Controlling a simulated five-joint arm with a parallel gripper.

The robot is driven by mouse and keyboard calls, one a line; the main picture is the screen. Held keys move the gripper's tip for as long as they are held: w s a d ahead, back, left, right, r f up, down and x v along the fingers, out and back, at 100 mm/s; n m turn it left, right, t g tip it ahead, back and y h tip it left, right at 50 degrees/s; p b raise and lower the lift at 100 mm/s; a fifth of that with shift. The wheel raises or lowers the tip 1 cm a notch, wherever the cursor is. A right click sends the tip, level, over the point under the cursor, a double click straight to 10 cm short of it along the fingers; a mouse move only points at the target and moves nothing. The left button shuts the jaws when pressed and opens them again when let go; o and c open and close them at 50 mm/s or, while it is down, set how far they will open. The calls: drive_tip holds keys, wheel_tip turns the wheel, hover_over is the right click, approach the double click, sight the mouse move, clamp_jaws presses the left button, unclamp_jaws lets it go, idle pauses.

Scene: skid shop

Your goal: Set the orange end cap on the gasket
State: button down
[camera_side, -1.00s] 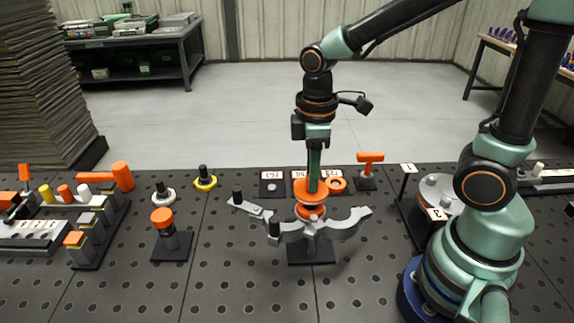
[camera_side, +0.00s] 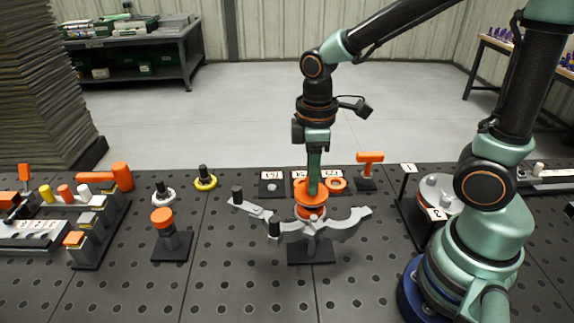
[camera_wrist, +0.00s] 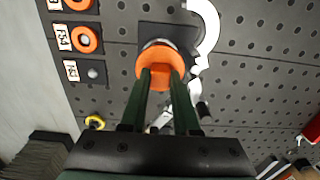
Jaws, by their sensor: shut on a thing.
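The orange end cap (camera_side: 312,199) is between the fingers of my gripper (camera_side: 313,188), over the middle of the silver three-armed fixture (camera_side: 346,224). In the wrist view my gripper (camera_wrist: 162,76) is shut on the end cap (camera_wrist: 160,58). A grey rim shows just beyond the cap there. In the side view an orange part (camera_side: 311,213) sits directly below the cap at the fixture's centre. The gasket cannot be told apart under the cap, and I cannot tell whether the cap touches it.
Behind the fixture stand numbered plates (camera_side: 272,188), an orange ring (camera_side: 337,184) and an orange T-handle (camera_side: 370,165). An orange-topped post (camera_side: 163,222) and two ringed pegs stand left. The perforated table is clear in front.

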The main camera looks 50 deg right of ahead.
drive_tip(key=shift+f, duration=1.45)
idle(0.4)
drive_tip(key=shift+c, duration=1.7)
unclamp_jaws()
drive_tip(key=shift+r, duration=3.55)
